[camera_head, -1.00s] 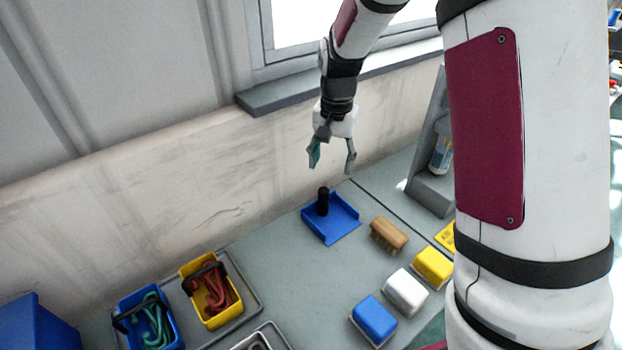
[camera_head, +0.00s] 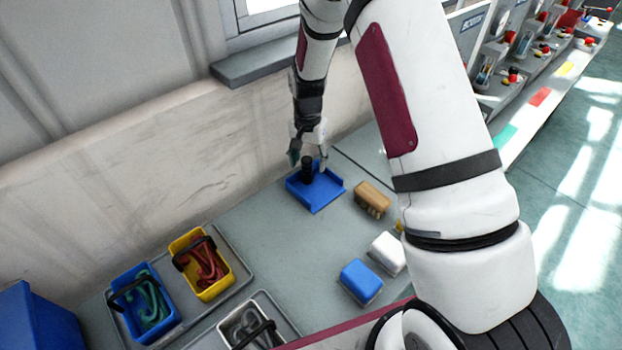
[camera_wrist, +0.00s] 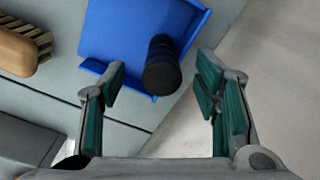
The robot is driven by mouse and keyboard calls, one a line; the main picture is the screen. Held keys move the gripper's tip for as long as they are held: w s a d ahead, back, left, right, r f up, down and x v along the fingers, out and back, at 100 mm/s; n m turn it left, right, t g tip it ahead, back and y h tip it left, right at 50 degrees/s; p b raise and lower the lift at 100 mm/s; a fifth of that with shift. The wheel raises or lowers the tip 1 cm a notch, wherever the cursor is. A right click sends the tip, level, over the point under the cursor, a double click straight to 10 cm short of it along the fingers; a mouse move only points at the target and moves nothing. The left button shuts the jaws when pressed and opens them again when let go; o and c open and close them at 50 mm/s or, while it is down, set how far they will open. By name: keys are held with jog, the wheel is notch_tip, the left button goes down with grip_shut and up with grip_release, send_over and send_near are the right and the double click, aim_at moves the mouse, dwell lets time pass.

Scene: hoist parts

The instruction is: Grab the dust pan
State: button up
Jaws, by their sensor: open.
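The blue dust pan (camera_head: 318,193) lies on the grey bench near the wall, with its black upright handle (camera_head: 307,169) at the back. My gripper (camera_head: 308,165) is open, just above the pan, with its fingers on either side of the handle in the head view. In the wrist view the blue pan (camera_wrist: 125,38) is at top centre and the black handle (camera_wrist: 162,66) sits between the tips of the open gripper (camera_wrist: 163,85). Whether the fingers touch the handle cannot be told; they look apart from it.
A wooden brush (camera_head: 371,197) lies right of the pan. White (camera_head: 387,252) and blue (camera_head: 360,281) blocks stand nearer. A yellow bin (camera_head: 213,291) and a blue bin (camera_head: 168,322) with hooks stand at left. The wall (camera_head: 150,150) rises close behind the pan.

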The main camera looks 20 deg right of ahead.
aim_at(306, 173)
jog(key=f, duration=0.3)
jog(key=f+p, duration=0.1)
jog(key=f, duration=0.1)
jog(key=shift+a, duration=0.4)
jog(key=c, duration=1.3)
